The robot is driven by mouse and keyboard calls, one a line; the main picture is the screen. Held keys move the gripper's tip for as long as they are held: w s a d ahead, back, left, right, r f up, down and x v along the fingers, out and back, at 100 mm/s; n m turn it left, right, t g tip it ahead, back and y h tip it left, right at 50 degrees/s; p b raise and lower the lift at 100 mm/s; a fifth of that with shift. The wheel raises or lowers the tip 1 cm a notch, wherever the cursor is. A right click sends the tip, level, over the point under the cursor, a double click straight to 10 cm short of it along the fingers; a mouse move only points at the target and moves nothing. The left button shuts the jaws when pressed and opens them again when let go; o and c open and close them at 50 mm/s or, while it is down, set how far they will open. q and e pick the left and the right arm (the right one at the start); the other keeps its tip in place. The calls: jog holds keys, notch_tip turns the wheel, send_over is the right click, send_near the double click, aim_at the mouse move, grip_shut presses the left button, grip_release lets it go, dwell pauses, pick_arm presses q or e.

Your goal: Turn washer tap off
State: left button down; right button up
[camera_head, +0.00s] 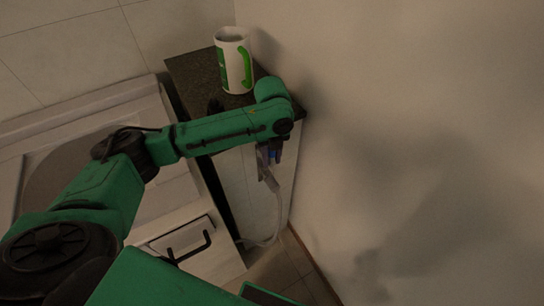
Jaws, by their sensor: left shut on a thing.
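The washer tap (271,156) shows as a small grey piece with a blue spot, low in front of the narrow cabinet and close to the right wall. A pale hose (278,200) hangs from it and curves down to the floor. My left arm reaches across from the left, and its wrist bends down over the tap. My left gripper (268,149) is small and dark here, mostly hidden under the wrist, and is shut on the tap. The tap's handle position cannot be made out. My right gripper is not in view.
The bare wall (420,130) closes off the right.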

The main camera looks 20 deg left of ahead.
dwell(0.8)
pick_arm(q)
jog(key=shift+s+a+r+t+h+p, duration=0.15)
jog(key=shift+s+t+h+p, duration=0.1)
jog(key=shift+t+h+p, duration=0.3)
jog(key=shift+s+a+t+h+p, duration=0.1)
jog(key=shift+a+t+h+p, duration=0.05)
jog(key=shift+t+h+p, duration=0.15)
jog(key=t+h, duration=0.2)
jog(key=shift+s+f+t, duration=0.1)
jog(key=shift+f+t, duration=0.15)
jog(key=shift+t, duration=0.1)
jog(key=c, duration=0.8)
grip_release()
jog(key=shift+o, duration=0.2)
